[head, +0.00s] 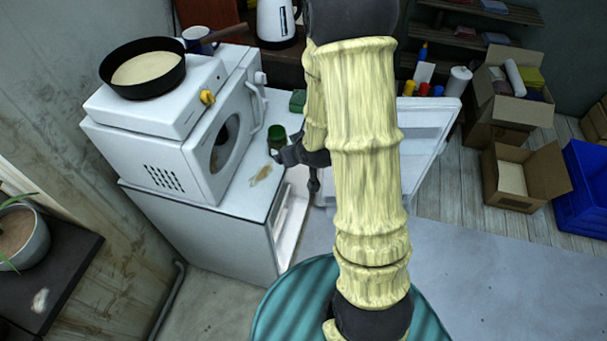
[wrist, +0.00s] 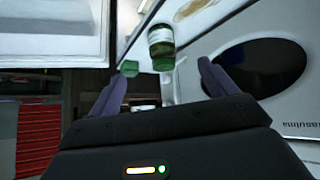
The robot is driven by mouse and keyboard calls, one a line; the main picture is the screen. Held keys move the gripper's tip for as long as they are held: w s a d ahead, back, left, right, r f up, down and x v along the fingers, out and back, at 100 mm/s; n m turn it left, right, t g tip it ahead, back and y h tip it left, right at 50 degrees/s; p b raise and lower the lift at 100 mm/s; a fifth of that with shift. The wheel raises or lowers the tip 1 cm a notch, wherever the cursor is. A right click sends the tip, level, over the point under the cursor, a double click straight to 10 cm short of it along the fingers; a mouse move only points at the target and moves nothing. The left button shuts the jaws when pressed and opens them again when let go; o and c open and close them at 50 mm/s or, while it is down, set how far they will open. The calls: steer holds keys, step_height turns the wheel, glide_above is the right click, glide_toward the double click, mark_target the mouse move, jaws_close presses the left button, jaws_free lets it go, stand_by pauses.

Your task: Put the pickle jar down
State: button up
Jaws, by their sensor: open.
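The pickle jar, a green glass jar with a pale label (wrist: 161,47), shows in the wrist view ahead of and between the fingertips. In the head view the green jar (head: 277,136) is at the right edge of the white fridge top (head: 240,200), beside the microwave. My gripper (wrist: 160,88) is open, its two dark fingers apart with nothing held between them. In the head view my gripper (head: 290,156) is just below the jar and partly hidden by my arm. Whether a finger touches the jar I cannot tell.
A small green block (head: 298,100) lies behind the jar. The white microwave (head: 170,130) fills the left of the fridge top, with a black pan (head: 143,70) above it. The fridge door (head: 425,125) stands open at right. Boxes (head: 525,175) stand on the floor.

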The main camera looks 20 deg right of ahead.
steer(key=s+a+r+m+g, duration=0.1)
steer(key=s+a+r+g, duration=0.2)
steer(key=s+r, duration=0.6)
steer(key=s+g, duration=0.2)
steer(key=s, duration=0.4)
steer(key=shift+a+m+g, duration=0.2)
steer(key=shift+m+g, duration=0.1)
steer(key=shift+g, duration=0.1)
